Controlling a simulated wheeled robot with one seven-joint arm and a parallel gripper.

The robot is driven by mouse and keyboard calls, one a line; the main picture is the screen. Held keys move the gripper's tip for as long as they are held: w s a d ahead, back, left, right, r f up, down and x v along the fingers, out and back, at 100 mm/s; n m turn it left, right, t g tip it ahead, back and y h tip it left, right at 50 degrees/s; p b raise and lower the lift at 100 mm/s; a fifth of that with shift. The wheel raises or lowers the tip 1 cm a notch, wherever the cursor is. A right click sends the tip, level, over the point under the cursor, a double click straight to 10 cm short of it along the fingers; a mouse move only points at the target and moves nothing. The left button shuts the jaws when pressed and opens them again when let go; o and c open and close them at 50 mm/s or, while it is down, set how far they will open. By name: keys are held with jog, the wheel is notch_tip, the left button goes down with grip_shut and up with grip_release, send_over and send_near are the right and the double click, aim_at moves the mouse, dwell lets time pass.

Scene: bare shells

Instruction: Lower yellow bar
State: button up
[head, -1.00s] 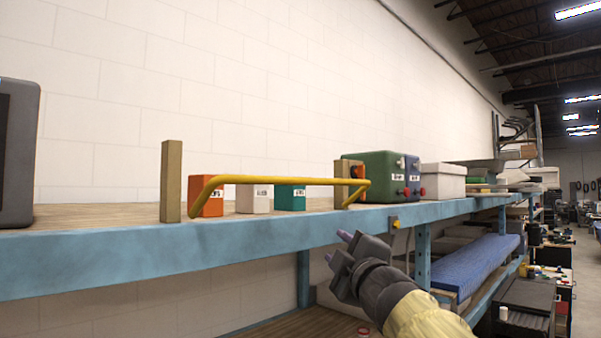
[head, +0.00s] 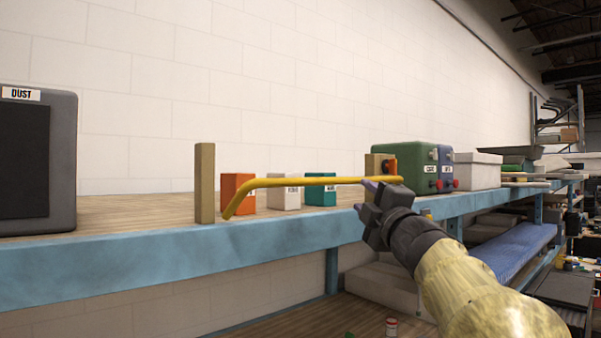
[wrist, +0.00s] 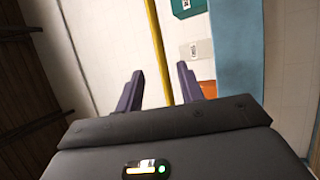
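The yellow bar (head: 305,181) runs roughly level along the front of the shelf, with a bent leg at its left end by a wooden post (head: 205,183).
Behind the bar stand an orange box (head: 238,190), a white box (head: 284,194) and a teal box (head: 320,190). A green unit (head: 408,164) with red knobs is to the right. The blue shelf edge (head: 180,250) runs just below the bar. A dark-fronted case (head: 38,165) stands left.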

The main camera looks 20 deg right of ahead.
aim_at(347, 183)
jog(key=p+x, duration=0.5)
jog(key=x, duration=0.7)
jog(key=shift+a, duration=0.1)
grip_shut()
